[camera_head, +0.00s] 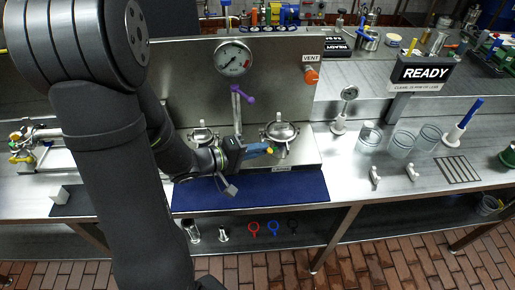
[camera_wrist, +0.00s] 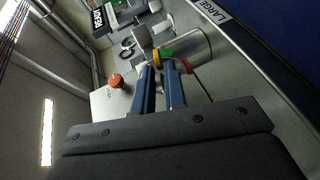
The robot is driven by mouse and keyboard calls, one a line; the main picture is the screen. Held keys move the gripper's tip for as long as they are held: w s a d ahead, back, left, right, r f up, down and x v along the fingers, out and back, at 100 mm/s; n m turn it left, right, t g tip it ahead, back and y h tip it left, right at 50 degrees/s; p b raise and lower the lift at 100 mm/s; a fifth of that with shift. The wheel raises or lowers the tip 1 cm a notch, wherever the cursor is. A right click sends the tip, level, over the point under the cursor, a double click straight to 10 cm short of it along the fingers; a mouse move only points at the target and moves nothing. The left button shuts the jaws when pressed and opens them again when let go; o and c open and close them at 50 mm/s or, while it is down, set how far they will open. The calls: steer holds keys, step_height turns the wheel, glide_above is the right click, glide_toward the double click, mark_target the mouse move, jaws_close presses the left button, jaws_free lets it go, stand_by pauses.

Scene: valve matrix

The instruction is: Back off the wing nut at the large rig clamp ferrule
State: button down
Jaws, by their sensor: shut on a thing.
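The large rig clamp ferrule (camera_head: 281,132) is a shiny metal fitting on the rig at the centre right, above the label LARGE. In the wrist view it is a metal cylinder (camera_wrist: 194,48) with yellow, green and orange-red parts close to my fingertips. My gripper (camera_head: 268,149) reaches it from the left, and its blue fingers (camera_wrist: 161,72) are closed on the wing nut at the clamp. The wing nut itself is mostly hidden between the fingertips, so its turn angle cannot be told.
A smaller clamped fitting (camera_head: 203,135) stands to the left, close to my wrist. A purple-handled valve (camera_head: 240,94) and a pressure gauge (camera_head: 233,58) rise behind. A blue mat (camera_head: 300,188) lies in front. Glass beakers (camera_head: 402,143) stand to the right.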

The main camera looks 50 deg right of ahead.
stand_by(0.3)
steer(key=c, duration=1.6)
jaws_free()
steer(key=v, duration=1.7)
steer(key=shift+w+a, duration=0.1)
steer(key=shift+a, duration=0.1)
